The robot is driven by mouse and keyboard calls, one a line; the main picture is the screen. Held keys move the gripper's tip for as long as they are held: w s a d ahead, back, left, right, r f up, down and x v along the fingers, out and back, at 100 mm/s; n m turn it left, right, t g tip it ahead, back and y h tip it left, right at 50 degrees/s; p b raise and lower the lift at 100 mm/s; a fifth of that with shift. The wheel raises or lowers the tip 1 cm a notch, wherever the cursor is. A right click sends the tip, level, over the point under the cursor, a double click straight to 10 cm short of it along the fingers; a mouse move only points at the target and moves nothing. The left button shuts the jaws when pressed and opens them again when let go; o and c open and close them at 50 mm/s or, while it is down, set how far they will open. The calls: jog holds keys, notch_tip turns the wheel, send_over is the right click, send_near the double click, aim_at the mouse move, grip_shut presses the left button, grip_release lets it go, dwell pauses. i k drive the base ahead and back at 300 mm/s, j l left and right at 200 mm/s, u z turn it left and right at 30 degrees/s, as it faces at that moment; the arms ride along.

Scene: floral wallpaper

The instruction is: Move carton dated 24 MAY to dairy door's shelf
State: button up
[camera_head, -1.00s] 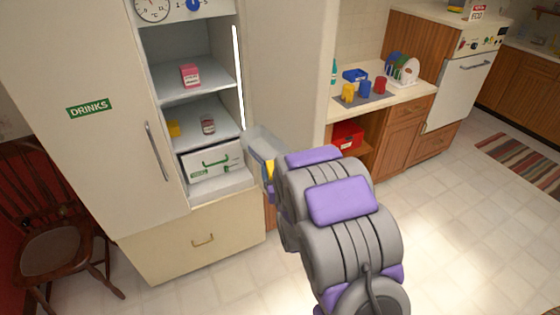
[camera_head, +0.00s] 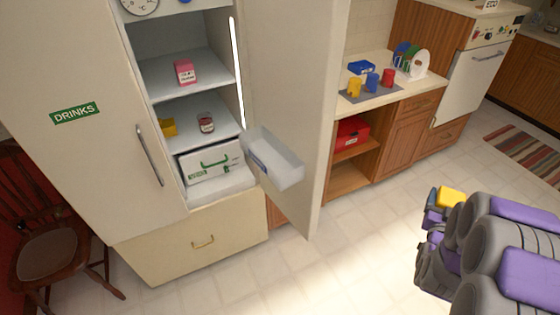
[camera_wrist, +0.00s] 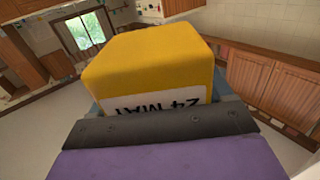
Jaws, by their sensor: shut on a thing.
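The yellow carton (camera_wrist: 150,62) fills the middle of the wrist view, with a white label that reads 24 MAY upside down. My gripper (camera_wrist: 155,110) is shut on it. In the head view the carton (camera_head: 451,197) and my gripper (camera_head: 432,215) are at the right, over the floor and away from the fridge. The open fridge door (camera_head: 292,100) carries a pale, see-through door shelf (camera_head: 275,165) on its inner side. I see no writing on that shelf that I can read for sure.
Fridge shelves hold a pink carton (camera_head: 184,72), a jar (camera_head: 206,122) and a yellow item (camera_head: 168,127); a white drawer (camera_head: 212,165) is below. The DRINKS door (camera_head: 75,125) is shut. A counter (camera_head: 400,92) with cups stands behind the open door. Floor between is clear.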

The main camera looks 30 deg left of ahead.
aim_at(282, 173)
jog(key=k+j+z, duration=0.1)
jog(key=j, duration=0.35)
jog(key=k+j+z, duration=0.1)
jog(key=k+j, duration=0.15)
jog(key=j, duration=0.2)
jog(key=k+j+z, duration=0.15)
jog(key=j, duration=0.25)
jog(key=k+j+z, duration=0.1)
jog(key=k+j, duration=0.15)
jog(key=j, duration=0.7)
jog(key=i, duration=0.2)
